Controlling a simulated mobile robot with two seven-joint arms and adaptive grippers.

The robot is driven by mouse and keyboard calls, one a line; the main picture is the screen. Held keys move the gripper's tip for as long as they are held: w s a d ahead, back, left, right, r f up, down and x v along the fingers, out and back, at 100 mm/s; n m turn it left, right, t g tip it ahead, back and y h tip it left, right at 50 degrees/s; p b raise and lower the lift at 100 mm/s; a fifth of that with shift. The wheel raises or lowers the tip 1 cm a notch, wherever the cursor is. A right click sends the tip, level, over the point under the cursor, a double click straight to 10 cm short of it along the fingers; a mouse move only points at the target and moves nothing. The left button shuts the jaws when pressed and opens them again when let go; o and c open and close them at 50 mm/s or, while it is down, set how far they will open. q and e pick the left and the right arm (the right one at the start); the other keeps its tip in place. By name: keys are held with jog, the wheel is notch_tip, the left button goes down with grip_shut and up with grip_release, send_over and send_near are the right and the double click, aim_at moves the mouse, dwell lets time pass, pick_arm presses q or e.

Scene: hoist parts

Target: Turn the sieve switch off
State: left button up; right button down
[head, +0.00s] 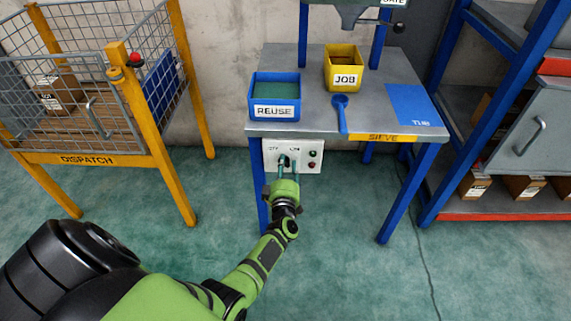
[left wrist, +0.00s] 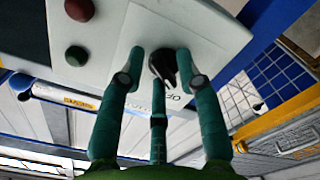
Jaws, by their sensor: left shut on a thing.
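The sieve switch is a black rotary knob (left wrist: 158,66) on a white control panel (head: 303,168) under the front edge of the sieve table. My left gripper (head: 287,165) reaches up to the panel from below. In the left wrist view its green fingers (left wrist: 160,77) are closed in around the knob, at its sides. Part of an "OFF" label shows beside the knob in that view. My right gripper is not in view.
The grey sieve table (head: 308,93) bears a blue REUSE bin (head: 274,113), a yellow JOB bin (head: 345,80), a blue scoop (head: 341,111) and a blue mat (head: 413,104). A DISPATCH cage (head: 85,158) stands left, blue shelving (head: 432,180) right. Two round buttons or lamps sit beside the switch.

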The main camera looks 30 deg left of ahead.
pick_arm(q)
jog(key=shift+w+r+m, duration=0.2)
jog(key=shift+r+m, duration=0.1)
jog(key=shift+m, duration=0.4)
jog(key=shift+m+p, duration=0.3)
jog(key=shift+m, duration=0.3)
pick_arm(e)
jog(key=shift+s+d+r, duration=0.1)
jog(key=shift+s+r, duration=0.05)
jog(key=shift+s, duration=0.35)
pick_arm(q)
jog(key=o, duration=0.8)
jog(key=shift+f, duration=0.15)
jog(key=shift+s+d+f, duration=0.1)
jog(key=shift+s+d, duration=0.05)
jog(key=shift+s, duration=0.05)
jog(key=v, duration=0.7)
jog(key=shift+s, duration=0.1)
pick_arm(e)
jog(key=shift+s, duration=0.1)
